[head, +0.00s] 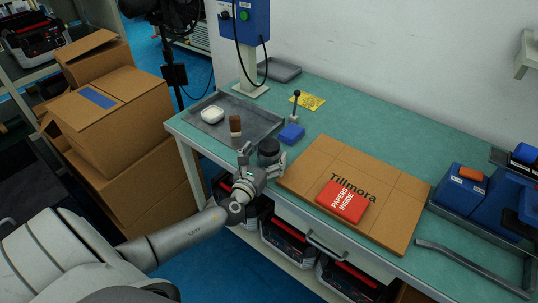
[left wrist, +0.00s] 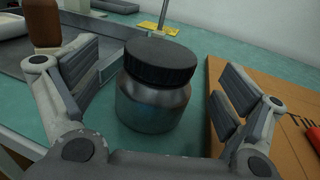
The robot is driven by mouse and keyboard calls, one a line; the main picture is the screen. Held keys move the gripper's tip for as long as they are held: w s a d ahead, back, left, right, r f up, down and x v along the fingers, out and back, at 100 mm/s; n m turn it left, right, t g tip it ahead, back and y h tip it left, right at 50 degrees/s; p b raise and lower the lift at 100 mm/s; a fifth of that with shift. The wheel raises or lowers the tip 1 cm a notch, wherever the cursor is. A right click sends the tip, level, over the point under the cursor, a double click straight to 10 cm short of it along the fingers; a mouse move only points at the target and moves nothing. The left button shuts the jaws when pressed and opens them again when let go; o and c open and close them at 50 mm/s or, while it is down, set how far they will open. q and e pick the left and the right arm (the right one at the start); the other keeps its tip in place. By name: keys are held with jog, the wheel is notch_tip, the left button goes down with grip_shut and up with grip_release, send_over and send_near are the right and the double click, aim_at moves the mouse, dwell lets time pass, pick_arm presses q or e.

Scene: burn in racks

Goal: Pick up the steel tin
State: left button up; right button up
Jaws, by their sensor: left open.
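The steel tin (left wrist: 153,100) is a squat grey metal jar with a black ribbed lid. It stands upright on the green bench top (left wrist: 200,62). In the head view the tin (head: 268,149) is near the bench's front edge, its lower part hidden by my gripper. My left gripper (head: 264,158) is open, with one finger on each side of the tin. In the left wrist view, the gripper (left wrist: 158,95) shows gaps between both fingers and the tin. My right gripper is not in view.
A flat cardboard box (head: 400,217) with a red packet (head: 342,202) lies close right of the tin. A grey tray (head: 262,118) holds a white dish (head: 212,114) and a brown-topped item (head: 235,124). A blue block (head: 291,133) and a small stand (head: 295,108) are behind.

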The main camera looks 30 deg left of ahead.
aim_at(270, 147)
pick_arm(q)
jog(key=shift+w+a, duration=0.2)
jog(key=shift+w, duration=0.65)
jog(key=shift+w+a, duration=0.15)
jog(key=shift+w, duration=0.7)
jog(key=shift+c, duration=0.3)
jog(key=c, duration=1.4)
